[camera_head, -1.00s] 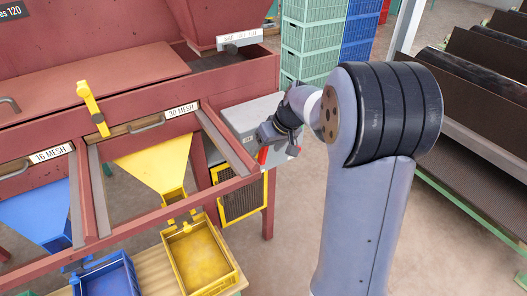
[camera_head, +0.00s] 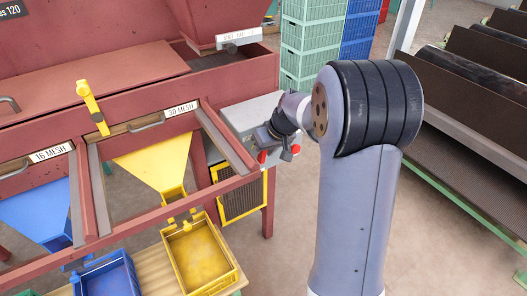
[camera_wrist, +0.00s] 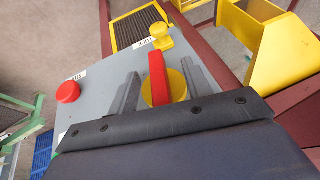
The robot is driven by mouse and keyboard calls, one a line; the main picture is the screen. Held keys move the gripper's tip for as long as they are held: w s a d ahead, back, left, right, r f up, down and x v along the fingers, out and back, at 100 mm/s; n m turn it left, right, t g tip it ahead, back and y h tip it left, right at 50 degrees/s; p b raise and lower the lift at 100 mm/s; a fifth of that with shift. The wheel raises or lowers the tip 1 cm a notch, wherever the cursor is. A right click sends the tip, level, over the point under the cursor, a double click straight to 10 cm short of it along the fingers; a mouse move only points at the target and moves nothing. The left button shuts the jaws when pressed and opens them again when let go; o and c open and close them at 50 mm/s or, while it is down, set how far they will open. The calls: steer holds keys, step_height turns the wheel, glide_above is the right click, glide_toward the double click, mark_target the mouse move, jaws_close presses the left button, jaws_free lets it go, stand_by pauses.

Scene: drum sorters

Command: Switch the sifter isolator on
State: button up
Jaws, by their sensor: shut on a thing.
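The isolator is a red bar handle (camera_wrist: 157,70) on a round yellow plate (camera_wrist: 178,84), set on the face of a grey box (camera_wrist: 98,97). In the wrist view the handle stands nearly upright in the picture. My gripper (camera_wrist: 164,82) has one finger on each side of the handle and is shut on it. In the head view my gripper (camera_head: 279,147) is at the front of the grey box (camera_head: 252,117), beside the sifter's right end. The fingers and wrist hide most of the handle there.
A red button (camera_wrist: 68,91) and a yellow knob (camera_wrist: 161,36) share the box face, each with a small label. Yellow hopper (camera_head: 156,164), yellow crate (camera_head: 203,254) and blue crate (camera_head: 108,277) lie to the left.

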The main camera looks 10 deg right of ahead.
steer(key=shift+c, duration=0.7)
steer(key=shift+f+y+b, duration=0.1)
steer(key=shift+y+b, duration=0.25)
steer(key=shift+y, duration=0.05)
steer(key=shift+w+d+f+m+g+y+b, duration=0.1)
steer(key=shift+m+g+y+b, duration=0.2)
steer(key=shift+y+b, duration=0.45)
steer(key=shift+m+g+y+b, duration=0.4)
steer(key=shift+y+b, duration=0.4)
steer(key=shift+y, duration=1.05)
steer(key=o, duration=0.9)
steer(key=shift+o, duration=0.2)
steer(key=shift+d, duration=0.1)
